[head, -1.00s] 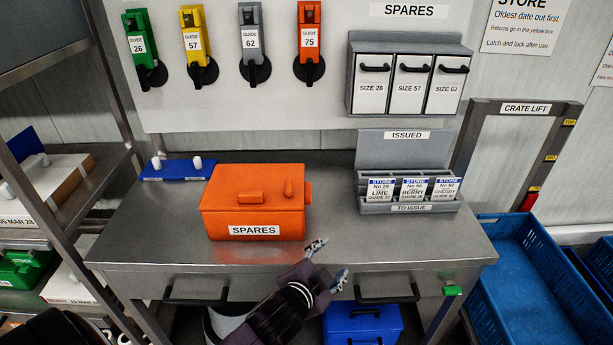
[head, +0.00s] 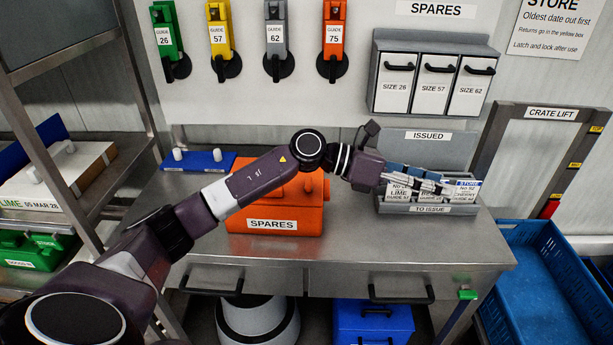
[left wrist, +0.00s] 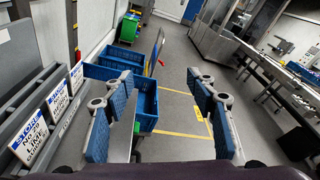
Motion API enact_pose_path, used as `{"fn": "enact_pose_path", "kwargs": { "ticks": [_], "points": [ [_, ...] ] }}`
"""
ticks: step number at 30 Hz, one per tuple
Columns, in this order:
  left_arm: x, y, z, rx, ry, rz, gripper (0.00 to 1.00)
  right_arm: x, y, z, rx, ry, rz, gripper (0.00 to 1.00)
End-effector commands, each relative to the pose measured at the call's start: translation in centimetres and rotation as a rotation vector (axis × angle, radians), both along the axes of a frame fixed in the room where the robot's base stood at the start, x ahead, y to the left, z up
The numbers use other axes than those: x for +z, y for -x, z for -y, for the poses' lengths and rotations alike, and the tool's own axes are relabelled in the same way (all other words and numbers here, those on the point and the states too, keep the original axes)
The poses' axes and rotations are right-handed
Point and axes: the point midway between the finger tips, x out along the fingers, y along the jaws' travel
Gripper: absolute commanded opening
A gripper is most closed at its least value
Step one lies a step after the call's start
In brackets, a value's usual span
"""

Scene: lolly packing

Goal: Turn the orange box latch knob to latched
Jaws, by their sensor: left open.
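The orange box (head: 255,219), labelled SPARES, sits on the steel bench with its lid down. My left arm crosses in front of its top and hides much of the lid. An orange knob (head: 307,184) shows partly past the arm, near the lid's right end; I cannot tell its setting. My left gripper (head: 425,184) is right of the box, in front of the ISSUED rack, pointing right. In the left wrist view its blue-padded fingers (left wrist: 158,88) are apart with nothing between them. My right gripper is not in view.
The grey ISSUED rack (head: 443,210) with store cards stands close by the left gripper. A blue tray (head: 200,161) with white pegs lies behind the box at left. Blue crates (head: 545,290) stand right of the bench. The bench front right of the box is clear.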

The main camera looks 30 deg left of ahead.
Motion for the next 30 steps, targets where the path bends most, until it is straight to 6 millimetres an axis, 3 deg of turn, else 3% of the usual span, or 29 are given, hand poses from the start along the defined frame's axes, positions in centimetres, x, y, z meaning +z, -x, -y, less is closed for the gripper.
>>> {"fn": "enact_pose_path", "kwargs": {
  "ticks": [5, 9, 12, 15, 20, 30],
  "points": [
    [-2.6, -0.6, -10.5, -0.094, -0.484, 0.034, 0.52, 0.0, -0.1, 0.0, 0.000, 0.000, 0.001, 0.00],
    [-2.8, 0.8, -20.3, -0.131, -0.774, -0.041, 0.52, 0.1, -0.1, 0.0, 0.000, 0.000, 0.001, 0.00],
    [-2.3, 2.5, -25.8, -0.142, -0.904, -0.112, 0.52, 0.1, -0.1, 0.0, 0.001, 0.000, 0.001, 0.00],
    [-1.8, 3.9, -29.2, -0.152, -0.974, -0.165, 0.52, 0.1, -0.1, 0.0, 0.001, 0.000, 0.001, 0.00],
    [-2.0, 4.8, -30.8, -0.161, -1.009, -0.202, 0.52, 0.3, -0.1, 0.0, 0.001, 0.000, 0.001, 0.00],
    [-6.6, 3.8, -29.0, -0.162, -1.008, -0.203, 0.52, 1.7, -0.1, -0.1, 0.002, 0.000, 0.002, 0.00]
  ]
}}
